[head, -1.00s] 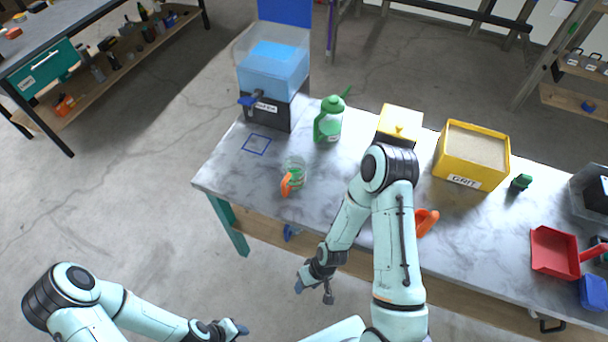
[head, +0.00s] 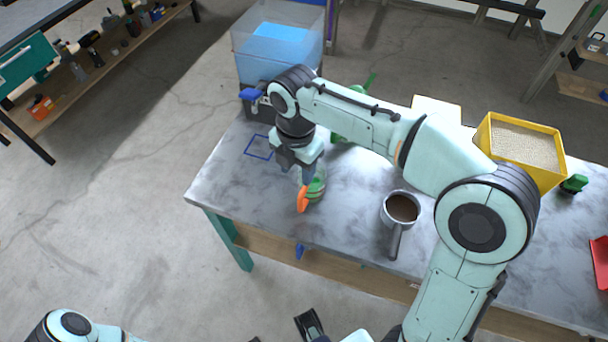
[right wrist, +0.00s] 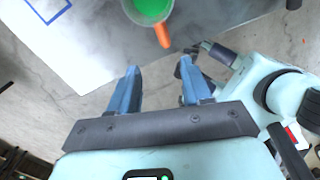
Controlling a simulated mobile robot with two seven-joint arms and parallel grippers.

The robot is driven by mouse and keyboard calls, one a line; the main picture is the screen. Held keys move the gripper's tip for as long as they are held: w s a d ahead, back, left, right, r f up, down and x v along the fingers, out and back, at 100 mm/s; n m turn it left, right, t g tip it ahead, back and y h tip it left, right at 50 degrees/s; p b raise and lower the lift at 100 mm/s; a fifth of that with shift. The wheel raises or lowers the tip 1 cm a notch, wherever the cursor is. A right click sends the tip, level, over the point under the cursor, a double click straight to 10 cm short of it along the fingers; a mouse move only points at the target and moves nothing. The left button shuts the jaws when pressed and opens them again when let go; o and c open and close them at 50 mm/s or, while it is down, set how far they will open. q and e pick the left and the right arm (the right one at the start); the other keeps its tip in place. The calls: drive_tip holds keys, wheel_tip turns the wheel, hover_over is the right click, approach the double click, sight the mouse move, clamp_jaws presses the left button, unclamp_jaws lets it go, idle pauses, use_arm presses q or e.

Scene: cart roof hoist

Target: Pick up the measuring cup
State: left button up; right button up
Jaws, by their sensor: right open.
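The measuring cup (head: 317,189) is a clear cup with green showing in it and an orange handle. It stands on the marbled workbench top (head: 240,190), near the front edge. My right gripper (head: 303,177) is over the bench at the cup and partly covers it. In the right wrist view, the cup (right wrist: 150,8) is cut by the top edge, its orange handle pointing toward the jaws. There my right gripper (right wrist: 158,75) is open, with nothing between its blue fingers. The cup lies beyond the fingertips.
A water tank (head: 275,55) stands behind, with a blue square outline (head: 258,147) in front of it. A green bottle is partly hidden by my arm. A grey handled cup with brown contents (head: 401,208) and a yellow grit box (head: 520,150) are to the right.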

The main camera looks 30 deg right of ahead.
sight(299, 196)
drive_tip(key=f, duration=0.4)
drive_tip(key=f+b, duration=0.1)
drive_tip(key=f, duration=0.1)
drive_tip(key=shift+s+f, duration=0.25)
drive_tip(key=shift+s+f+b, duration=0.15)
drive_tip(key=shift+f+b, duration=0.2)
drive_tip(key=shift+f, duration=1.2)
drive_tip(key=shift+s+f+b, duration=0.1)
drive_tip(key=shift+f+b, duration=0.25)
drive_tip(key=shift+f, duration=1.15)
drive_tip(key=shift+c, duration=0.3)
clamp_jaws()
